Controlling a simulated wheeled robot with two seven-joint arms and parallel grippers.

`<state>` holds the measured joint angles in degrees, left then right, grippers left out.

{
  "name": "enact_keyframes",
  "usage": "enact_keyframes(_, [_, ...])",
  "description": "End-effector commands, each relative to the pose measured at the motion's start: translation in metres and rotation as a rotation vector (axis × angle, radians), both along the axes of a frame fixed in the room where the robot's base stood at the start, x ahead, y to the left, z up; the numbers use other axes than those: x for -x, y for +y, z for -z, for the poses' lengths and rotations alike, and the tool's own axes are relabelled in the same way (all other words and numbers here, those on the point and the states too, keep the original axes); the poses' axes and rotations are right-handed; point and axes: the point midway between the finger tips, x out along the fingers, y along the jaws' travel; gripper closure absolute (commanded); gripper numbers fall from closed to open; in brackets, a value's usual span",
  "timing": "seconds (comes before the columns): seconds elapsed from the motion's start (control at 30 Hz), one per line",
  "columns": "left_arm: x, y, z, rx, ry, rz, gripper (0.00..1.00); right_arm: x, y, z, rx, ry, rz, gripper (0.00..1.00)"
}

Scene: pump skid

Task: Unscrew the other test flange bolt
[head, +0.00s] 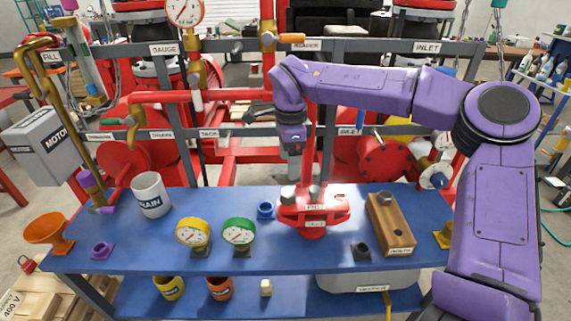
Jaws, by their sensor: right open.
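The red test flange (314,223) stands on the blue bench with a label on its front. Two grey bolt heads show on its top, a left bolt (288,194) and a right bolt (314,193). My right gripper (295,152) points down above the flange, open and apart from the bolts. Its fingers are small and partly lost against the red frame behind. A wooden bolt block (391,226) with a label lies right of the flange. A dark piece shows at its far end, and a dark round spot nearer the front. My left gripper is not in view.
On the blue bench (160,240) stand a white mug (150,194), a yellow gauge (193,234), a green gauge (239,233), a blue ring (265,210) and an orange funnel (45,231). Red pump pipes and a grey rail (350,46) stand behind.

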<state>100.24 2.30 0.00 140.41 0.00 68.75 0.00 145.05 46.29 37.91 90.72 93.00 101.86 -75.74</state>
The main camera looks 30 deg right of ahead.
Motion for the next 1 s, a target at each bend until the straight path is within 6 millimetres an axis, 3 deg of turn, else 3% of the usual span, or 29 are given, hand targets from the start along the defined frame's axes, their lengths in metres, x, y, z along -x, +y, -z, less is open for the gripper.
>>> enact_keyframes(0.5, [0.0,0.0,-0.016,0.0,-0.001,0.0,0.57,0.001,-0.001,0.09,0.002,0.004,0.001,0.23])
enact_keyframes(0.67, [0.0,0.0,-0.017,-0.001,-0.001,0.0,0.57,0.0,-0.001,0.103,0.001,0.001,0.001,0.23])
enact_keyframes(0.9, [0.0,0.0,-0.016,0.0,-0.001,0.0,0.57,0.0,-0.001,0.104,0.001,0.0,0.002,0.23])
enact_keyframes(1.0, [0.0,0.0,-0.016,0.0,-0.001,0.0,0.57,0.0,-0.001,0.104,0.001,0.0,0.002,0.56])
